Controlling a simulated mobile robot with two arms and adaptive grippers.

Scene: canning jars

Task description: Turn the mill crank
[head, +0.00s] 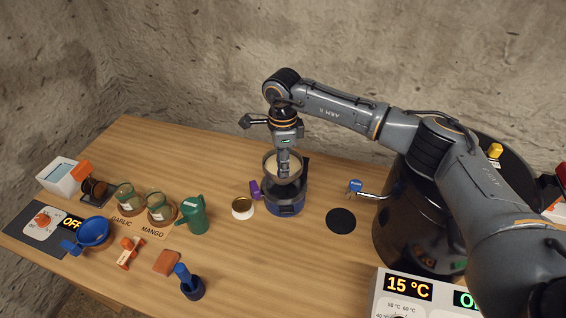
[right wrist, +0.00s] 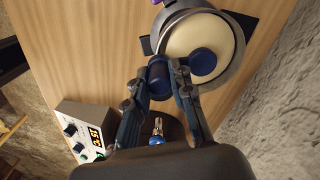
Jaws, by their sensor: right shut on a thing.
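The mill (head: 287,205) stands upright on the wooden table, with a blue base and a grey metal bowl on top holding something pale. In the right wrist view the bowl's rim (right wrist: 236,75) circles a cream-coloured surface with a round blue hub (right wrist: 203,62) on it. My right gripper (head: 284,168) points down over the bowl. In the right wrist view its fingers (right wrist: 166,78) are closed around the dark blue crank knob (right wrist: 160,68) near the bowl's edge. The crank arm is mostly hidden. My left gripper is not in view.
A white-lidded jar (head: 243,208) and a purple item (head: 254,189) stand close left of the mill. A round black mat (head: 341,220) and a large black pot (head: 398,235) with a tap are to the right. A green jug (head: 194,215) stands further left.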

